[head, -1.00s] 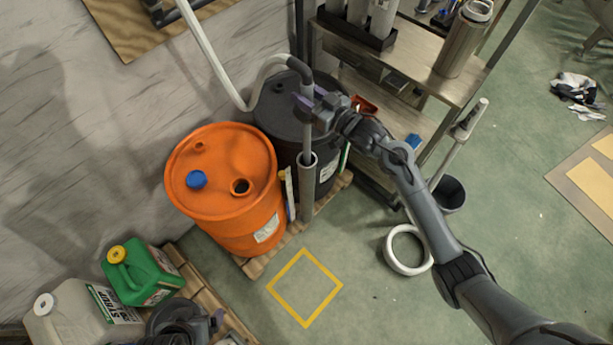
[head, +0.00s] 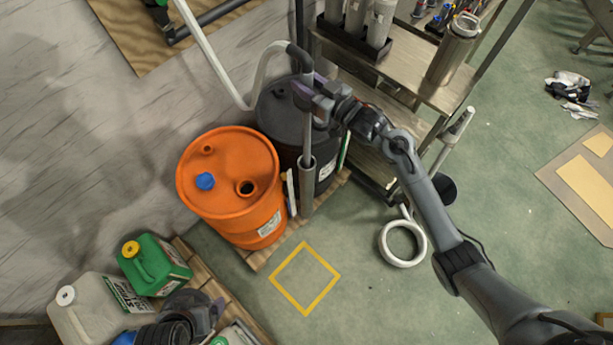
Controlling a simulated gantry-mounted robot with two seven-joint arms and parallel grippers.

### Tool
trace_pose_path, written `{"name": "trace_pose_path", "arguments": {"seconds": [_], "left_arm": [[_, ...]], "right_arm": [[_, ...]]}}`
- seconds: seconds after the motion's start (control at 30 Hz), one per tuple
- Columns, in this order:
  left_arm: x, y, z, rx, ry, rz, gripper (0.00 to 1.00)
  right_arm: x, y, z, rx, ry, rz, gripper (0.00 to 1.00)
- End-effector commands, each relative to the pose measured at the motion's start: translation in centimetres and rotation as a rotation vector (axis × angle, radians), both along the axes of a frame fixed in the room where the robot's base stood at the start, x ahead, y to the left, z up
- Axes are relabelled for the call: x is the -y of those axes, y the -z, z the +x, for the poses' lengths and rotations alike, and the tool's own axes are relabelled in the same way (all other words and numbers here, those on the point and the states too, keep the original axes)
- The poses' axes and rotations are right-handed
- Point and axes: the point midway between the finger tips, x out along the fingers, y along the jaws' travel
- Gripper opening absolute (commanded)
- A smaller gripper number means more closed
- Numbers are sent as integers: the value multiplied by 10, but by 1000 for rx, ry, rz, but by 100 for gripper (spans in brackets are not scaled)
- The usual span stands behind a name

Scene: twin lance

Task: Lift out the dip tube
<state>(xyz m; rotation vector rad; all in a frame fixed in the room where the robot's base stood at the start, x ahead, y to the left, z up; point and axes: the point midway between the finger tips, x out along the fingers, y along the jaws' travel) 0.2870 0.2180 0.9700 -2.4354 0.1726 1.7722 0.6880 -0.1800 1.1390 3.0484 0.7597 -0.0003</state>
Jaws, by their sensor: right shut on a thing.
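The dip tube (head: 307,138) is a slim grey upright tube with a black bent piece and a pale hose (head: 265,68) at its top. My right gripper (head: 306,96) is shut on the dip tube, well above the sleeve's mouth. The orange drum (head: 215,205) has a blue cap (head: 204,181) and an open bung hole (head: 246,188).
A black drum (head: 282,112) stands just behind the tube, beside a metal shelf (head: 415,75) with canisters. A green jug (head: 153,265) and a pale jug (head: 88,308) stand lower left. A yellow square (head: 304,279) marks clear floor; a white ring (head: 403,244) lies to its right.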

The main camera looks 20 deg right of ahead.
Motion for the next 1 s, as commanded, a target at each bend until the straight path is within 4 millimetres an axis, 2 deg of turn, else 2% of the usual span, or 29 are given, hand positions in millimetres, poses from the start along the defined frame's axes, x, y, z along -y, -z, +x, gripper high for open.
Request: {"name": "trace_pose_path", "arguments": {"seconds": [0.03, 0.7, 1.0], "left_arm": [[0, -10, 0, 0, 0, 0, 92], [0, -71, 0, 0, 0, 0, 92], [0, -88, 0, 0, 1, 0, 92]], "right_arm": [[0, -12, 0, 4, 0, 1, 3], [0, -77, 0, 4, 0, 1, 3], [0, -95, 0, 3, 0, 1, 3]]}}
